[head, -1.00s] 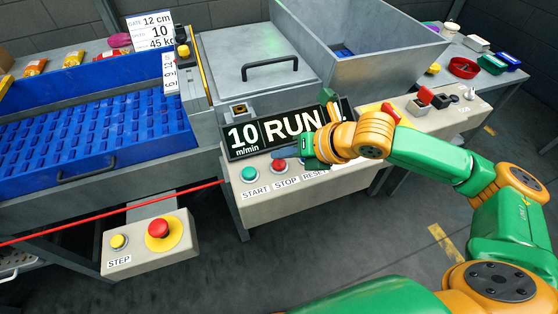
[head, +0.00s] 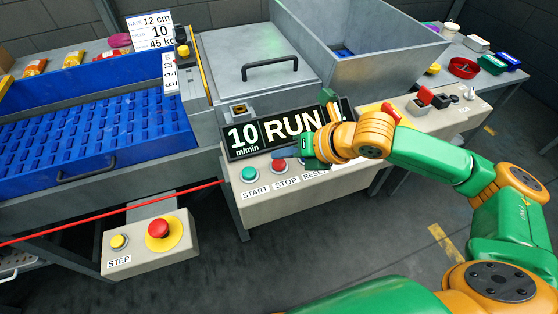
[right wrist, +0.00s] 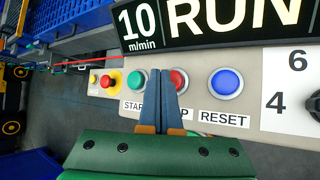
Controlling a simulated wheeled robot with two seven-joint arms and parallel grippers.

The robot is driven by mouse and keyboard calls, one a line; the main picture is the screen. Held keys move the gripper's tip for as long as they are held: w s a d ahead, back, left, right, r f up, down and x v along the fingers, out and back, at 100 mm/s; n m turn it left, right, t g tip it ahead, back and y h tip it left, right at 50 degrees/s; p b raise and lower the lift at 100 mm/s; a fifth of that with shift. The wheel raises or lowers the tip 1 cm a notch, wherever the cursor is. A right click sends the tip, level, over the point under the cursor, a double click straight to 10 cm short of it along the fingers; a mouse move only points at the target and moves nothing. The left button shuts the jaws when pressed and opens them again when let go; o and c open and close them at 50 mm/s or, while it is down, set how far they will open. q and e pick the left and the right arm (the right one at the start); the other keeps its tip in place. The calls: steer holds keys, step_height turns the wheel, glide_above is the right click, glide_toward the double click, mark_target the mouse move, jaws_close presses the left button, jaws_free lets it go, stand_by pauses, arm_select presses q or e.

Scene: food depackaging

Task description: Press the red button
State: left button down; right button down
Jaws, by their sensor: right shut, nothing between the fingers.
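The red STOP button (head: 279,166) sits on the beige control panel between the green START button (head: 249,174) and the RESET button, which my right gripper covers in the head view. In the right wrist view the red button (right wrist: 181,79) is partly hidden behind the fingers. My right gripper (right wrist: 160,76) is shut and empty, its blue-grey fingertips over the gap between the green and red buttons. I cannot tell whether the tips touch the panel. In the head view the right gripper (head: 294,154) is at the panel's upper edge, just right of the red button. My left gripper is not in view.
A display (head: 290,128) reading 10 m/min RUN stands just above the buttons. A blue RESET button (right wrist: 226,83) is to the right in the wrist view. A separate STEP box carries a red mushroom button (head: 158,228). A red cord (head: 110,222) runs along the left.

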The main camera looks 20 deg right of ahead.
mark_target(283, 166)
steer(key=shift+f, duration=0.15)
steer(key=shift+f, duration=0.3)
steer(key=shift+f, duration=0.5)
stand_by(0.8)
steer(key=shift+r+p, duration=0.95)
steer(key=shift+p, duration=0.05)
step_height(283, 166, up, 5)
steer(key=p, duration=0.6)
steer(key=shift+r, duration=0.15)
